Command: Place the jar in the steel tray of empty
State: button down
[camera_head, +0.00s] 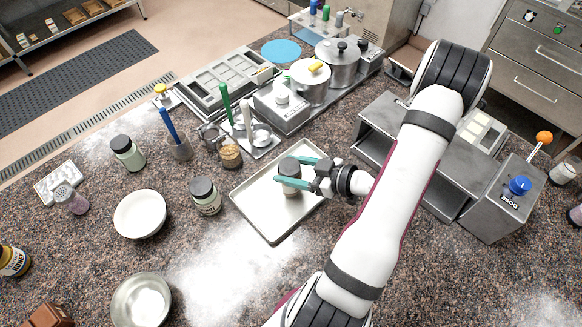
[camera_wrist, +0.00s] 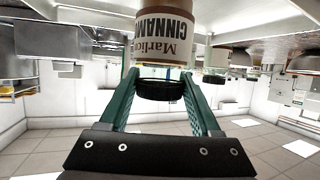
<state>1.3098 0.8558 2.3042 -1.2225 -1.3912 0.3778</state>
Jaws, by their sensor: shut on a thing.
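The jar (camera_head: 289,184) has a dark lid and stands upright in or just over the steel tray (camera_head: 262,222); I cannot tell whether its base touches the tray floor. My gripper (camera_head: 292,171) is shut on it, with one green finger on each side. In the wrist view, which is upside down, the jar (camera_wrist: 165,38) shows a white "CINNAMON" label, brown parts and a black lid between the green fingers (camera_wrist: 160,92). The rest of the tray is bare.
Another dark-lidded jar (camera_head: 205,196) stands left of the tray, and a greenish jar (camera_head: 128,153) farther left. A small brown pot (camera_head: 230,156) and steel holder (camera_head: 262,140) stand behind the tray. A steel shelf unit (camera_head: 385,140) is at right. White bowl (camera_head: 140,214) at left.

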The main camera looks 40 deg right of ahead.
jog(key=shift+c, duration=0.5)
grip_release()
